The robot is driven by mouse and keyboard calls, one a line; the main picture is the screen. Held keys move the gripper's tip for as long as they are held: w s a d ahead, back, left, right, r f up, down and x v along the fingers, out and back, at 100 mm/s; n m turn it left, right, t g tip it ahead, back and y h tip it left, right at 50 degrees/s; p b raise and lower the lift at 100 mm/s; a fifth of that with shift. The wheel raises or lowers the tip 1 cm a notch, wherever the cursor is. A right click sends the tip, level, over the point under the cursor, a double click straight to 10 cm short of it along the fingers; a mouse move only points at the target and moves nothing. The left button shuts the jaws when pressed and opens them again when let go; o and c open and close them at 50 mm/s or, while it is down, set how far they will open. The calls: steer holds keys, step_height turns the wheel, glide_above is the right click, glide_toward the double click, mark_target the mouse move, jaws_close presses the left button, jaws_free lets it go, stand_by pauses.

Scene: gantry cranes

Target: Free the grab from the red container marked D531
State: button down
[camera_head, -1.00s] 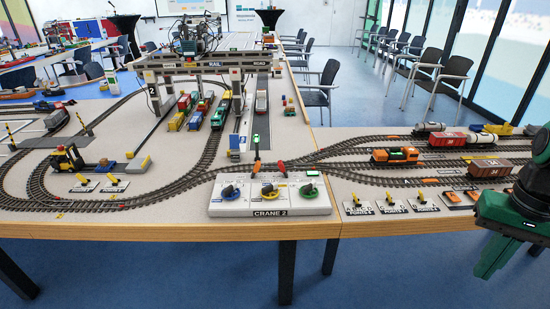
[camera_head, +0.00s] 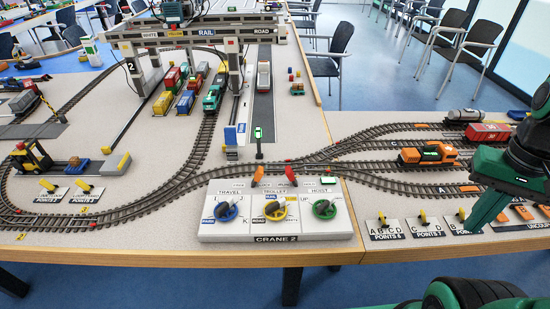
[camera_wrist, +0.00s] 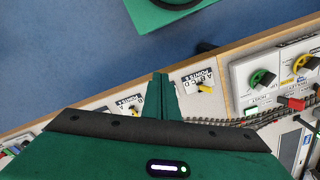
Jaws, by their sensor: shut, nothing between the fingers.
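The Crane 2 gantry (camera_head: 200,43) spans the tracks at the upper left. Beneath it stand several small containers on wagons, among them red ones (camera_head: 172,78); the marking D531 is not readable. I cannot make out the grab or what it touches. The Crane 2 panel (camera_head: 277,239) sits at the table's front edge. It has a blue travel knob (camera_head: 226,210), a yellow trolley knob (camera_head: 275,209) and a green hoist knob (camera_head: 324,208). My gripper (camera_head: 485,215) is shut and empty, right of the panel; the wrist view (camera_wrist: 159,78) shows its fingers together near a points lever.
Points levers (camera_head: 384,222) line the front edge right of the panel. An orange locomotive (camera_head: 428,153) and a red wagon (camera_head: 488,132) stand on the right tracks. A yellow and black forklift model (camera_head: 32,156) is at the left. Chairs stand behind.

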steer(key=shift+w+a, duration=0.15)
steer(key=shift+w, duration=0.05)
steer(key=w+a+m+t, duration=0.1)
steer(key=w+a+m, duration=0.3)
steer(key=w, duration=0.6)
steer(key=m+y, duration=0.7)
steer(key=m, duration=0.1)
glide_toward(257, 178)
steer(key=shift+g, duration=0.3)
steer(key=shift+w+d+r, duration=0.3)
steer(key=shift+w+d, duration=0.05)
steer(key=shift+d, duration=0.45)
steer(key=shift+w+d+r, duration=0.3)
steer(key=shift+d, duration=0.55)
steer(key=shift+w+d+r, duration=0.3)
steer(key=shift+w+d, duration=0.05)
steer(key=shift+d, duration=0.45)
steer(key=shift+f, duration=0.1)
steer(key=x, duration=0.9)
steer(key=shift+a+f, duration=0.25)
steer(key=shift+a, duration=0.1)
